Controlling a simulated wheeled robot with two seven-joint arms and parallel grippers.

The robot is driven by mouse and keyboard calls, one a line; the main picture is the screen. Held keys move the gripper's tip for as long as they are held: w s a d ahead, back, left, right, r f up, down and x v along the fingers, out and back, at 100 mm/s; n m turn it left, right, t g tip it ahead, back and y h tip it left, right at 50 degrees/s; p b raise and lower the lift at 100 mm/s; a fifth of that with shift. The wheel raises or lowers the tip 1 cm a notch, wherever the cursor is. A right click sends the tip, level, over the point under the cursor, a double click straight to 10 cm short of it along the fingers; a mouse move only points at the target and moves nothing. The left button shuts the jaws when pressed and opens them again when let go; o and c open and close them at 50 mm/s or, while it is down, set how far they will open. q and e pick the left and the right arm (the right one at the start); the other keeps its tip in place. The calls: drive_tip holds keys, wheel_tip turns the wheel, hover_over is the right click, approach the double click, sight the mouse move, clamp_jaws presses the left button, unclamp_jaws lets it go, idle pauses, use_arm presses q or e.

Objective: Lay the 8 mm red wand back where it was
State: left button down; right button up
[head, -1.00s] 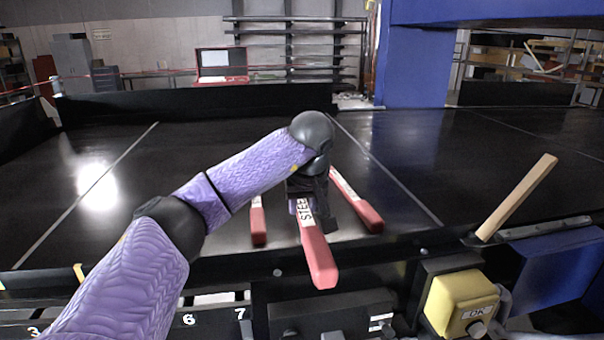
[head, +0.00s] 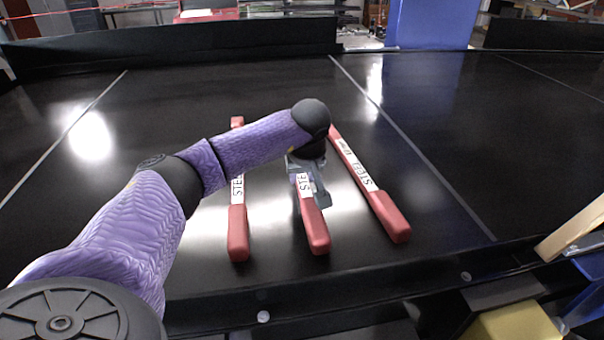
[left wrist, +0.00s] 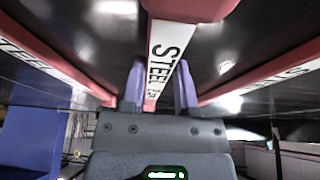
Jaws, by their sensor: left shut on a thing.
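Three red wands with white STEEL labels show on the black belt. My left gripper (head: 306,184) is shut on the middle wand (head: 313,232), around its labelled part, with the red handle towards me. In the left wrist view the purple fingers (left wrist: 160,90) stand either side of this wand (left wrist: 163,52). I cannot tell whether it touches the belt. The left wand (head: 238,233) and the right wand (head: 391,217) lie apart from it on either side. My arm hides the middle wand's far part. No size marking is readable. My right gripper is out of view.
The black belt (head: 440,120) is wide and clear to the left, right and behind the wands. A raised black wall (head: 180,38) closes the back. A wooden stick (head: 575,232) leans at the front right edge, above a yellow box (head: 512,325).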

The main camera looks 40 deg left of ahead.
use_arm(q)
drive_tip(key=shift+f, duration=0.3)
drive_tip(key=shift+c, duration=1.8)
unclamp_jaws()
drive_tip(key=v, duration=1.2)
drive_tip(key=shift+r, duration=0.15)
